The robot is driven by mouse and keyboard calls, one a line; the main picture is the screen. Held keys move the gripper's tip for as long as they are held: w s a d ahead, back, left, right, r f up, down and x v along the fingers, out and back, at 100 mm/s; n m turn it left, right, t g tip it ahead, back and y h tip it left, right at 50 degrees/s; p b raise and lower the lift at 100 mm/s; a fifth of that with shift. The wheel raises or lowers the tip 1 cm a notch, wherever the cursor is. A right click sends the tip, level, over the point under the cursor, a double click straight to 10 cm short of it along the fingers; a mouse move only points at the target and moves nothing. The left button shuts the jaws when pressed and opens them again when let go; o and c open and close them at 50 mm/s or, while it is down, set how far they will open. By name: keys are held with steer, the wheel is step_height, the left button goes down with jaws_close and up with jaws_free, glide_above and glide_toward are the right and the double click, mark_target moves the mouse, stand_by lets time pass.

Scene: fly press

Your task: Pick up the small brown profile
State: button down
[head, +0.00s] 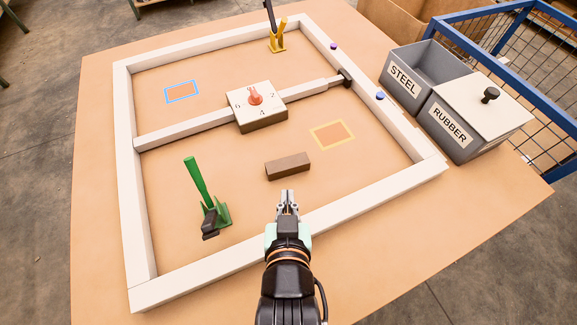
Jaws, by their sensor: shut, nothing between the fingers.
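The small brown profile (288,166) is a short brown bar. It lies on the tan board inside the white frame, a little below the middle. My gripper (288,194) is shut and empty. In the picture its fingertips are just below the bar, with a small gap between them. How high the fingertips are above the board I cannot tell. The bar is fully in view.
A white frame (123,170) surrounds the work area. A box with a red knob (256,96), a green lever (196,178) and a yellow lever stand (277,42) are inside. Grey bins marked STEEL (403,83) and RUBBER (450,125) stand at right.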

stand_by(0.3)
steer(key=c, duration=0.6)
jaws_free()
steer(key=shift+o, duration=0.2)
